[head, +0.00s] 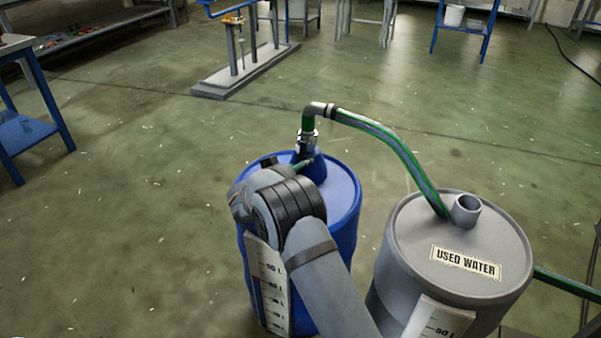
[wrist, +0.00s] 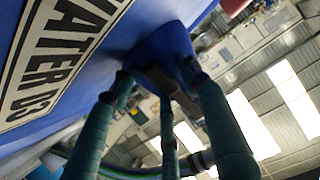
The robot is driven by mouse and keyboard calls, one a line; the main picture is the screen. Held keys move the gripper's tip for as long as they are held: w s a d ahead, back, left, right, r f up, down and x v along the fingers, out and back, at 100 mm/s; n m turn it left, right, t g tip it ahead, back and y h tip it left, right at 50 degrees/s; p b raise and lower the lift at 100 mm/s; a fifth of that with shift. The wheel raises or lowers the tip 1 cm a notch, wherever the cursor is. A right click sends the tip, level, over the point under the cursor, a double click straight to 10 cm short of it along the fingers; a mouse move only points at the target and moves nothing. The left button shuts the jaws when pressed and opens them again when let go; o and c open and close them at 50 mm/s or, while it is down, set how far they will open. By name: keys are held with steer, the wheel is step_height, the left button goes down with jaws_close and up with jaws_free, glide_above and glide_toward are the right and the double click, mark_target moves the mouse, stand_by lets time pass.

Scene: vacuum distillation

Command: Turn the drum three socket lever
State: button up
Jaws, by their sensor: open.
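The blue drum (head: 345,205) stands in the head view, with a metal socket (head: 308,142) on its blue neck and a green hose fitted on top. In the wrist view, the drum's label (wrist: 58,55) reads "WATER D3". The blue neck (wrist: 168,42) shows beyond my gripper (wrist: 160,85), whose teal fingers are open and spread close around the neck area. A dark piece (wrist: 184,100) between the fingers may be the lever; I cannot tell its angle or whether a finger touches it. In the head view, my arm hides part of the drum, and only a bit of finger shows beside the socket.
A grey drum (head: 460,235) labelled "USED WATER" stands close at the right. The green hose (head: 385,137) arches from the socket to its top. A low stand (head: 245,70) and blue-legged tables are farther back. The floor at the left is clear.

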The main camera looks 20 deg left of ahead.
steer(key=c, duration=1.2)
jaws_close()
